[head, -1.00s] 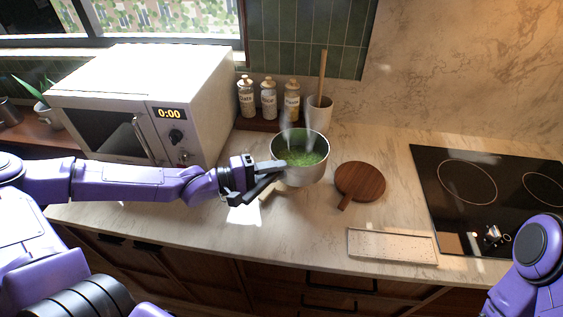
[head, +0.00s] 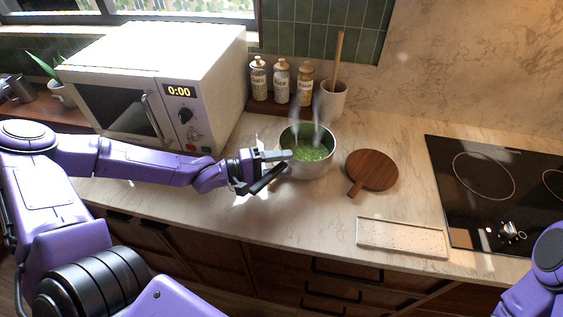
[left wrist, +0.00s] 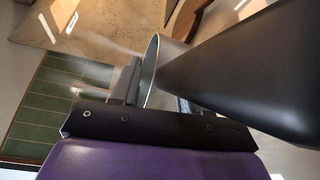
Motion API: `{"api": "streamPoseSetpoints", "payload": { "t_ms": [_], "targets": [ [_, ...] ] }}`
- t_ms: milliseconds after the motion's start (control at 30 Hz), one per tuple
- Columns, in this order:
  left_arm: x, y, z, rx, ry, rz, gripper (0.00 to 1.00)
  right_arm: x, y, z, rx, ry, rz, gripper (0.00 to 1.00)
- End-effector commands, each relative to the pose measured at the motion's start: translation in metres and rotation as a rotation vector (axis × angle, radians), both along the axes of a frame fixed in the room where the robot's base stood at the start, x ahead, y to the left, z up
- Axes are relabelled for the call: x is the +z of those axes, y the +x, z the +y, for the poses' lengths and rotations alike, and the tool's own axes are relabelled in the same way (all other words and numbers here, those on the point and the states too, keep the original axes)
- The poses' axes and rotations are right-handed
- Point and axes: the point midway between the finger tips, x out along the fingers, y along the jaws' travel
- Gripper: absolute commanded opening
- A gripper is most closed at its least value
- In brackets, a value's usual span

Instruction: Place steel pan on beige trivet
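The steel pan (head: 309,170) holds green food and steams, upright over the counter left of a round brown board. Its black handle (head: 266,181) points towards my left arm. My left gripper (head: 279,157) is at the handle side, and its fingers appear closed on the pan at the rim near the handle. In the left wrist view the handle (left wrist: 235,85) covers part of the fingers, and the rim (left wrist: 151,70) shows between them. My right gripper is out of view.
The brown round board (head: 372,170) lies close right of the pan. A pale speckled rectangular tray (head: 402,238) lies at the front edge. Bottles (head: 281,83) and a utensil crock (head: 329,100) stand behind. The microwave (head: 160,95) is left, the cooktop (head: 490,185) right.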

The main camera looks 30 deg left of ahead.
Motion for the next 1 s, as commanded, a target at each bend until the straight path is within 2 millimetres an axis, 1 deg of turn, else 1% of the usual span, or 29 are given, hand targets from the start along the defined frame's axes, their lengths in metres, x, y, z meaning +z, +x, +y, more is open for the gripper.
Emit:
{"api": "streamPoseSetpoints", "payload": {
  "t_ms": [67, 167, 300, 467, 500, 533, 667, 800, 1000],
  "targets": [
    [0.001, 0.000, 0.001, 0.000, 0.000, -0.001, 0.45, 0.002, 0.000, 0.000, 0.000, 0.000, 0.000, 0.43],
    [0.007, -0.004, 0.007, 0.003, 0.000, -0.004, 0.45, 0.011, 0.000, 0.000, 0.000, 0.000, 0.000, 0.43],
    [0.014, -0.018, 0.022, 0.005, -0.001, -0.005, 0.45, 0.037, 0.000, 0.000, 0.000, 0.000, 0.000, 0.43],
    [0.016, -0.038, 0.042, 0.001, 0.001, -0.004, 0.45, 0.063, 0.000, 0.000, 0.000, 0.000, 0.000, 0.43],
    [0.012, -0.043, 0.046, -0.004, 0.002, -0.005, 0.45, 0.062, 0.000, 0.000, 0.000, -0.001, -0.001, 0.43],
    [0.006, -0.047, 0.048, -0.012, 0.004, -0.003, 0.45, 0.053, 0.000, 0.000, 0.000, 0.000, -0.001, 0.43],
    [0.007, -0.060, 0.064, -0.005, 0.007, -0.004, 0.45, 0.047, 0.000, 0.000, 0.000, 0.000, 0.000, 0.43],
    [0.010, -0.075, 0.080, 0.000, 0.003, -0.002, 0.45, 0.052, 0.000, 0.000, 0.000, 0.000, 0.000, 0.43],
    [0.011, -0.082, 0.087, -0.001, 0.000, -0.003, 0.45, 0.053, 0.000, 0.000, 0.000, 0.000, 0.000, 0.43]
  ]
}}
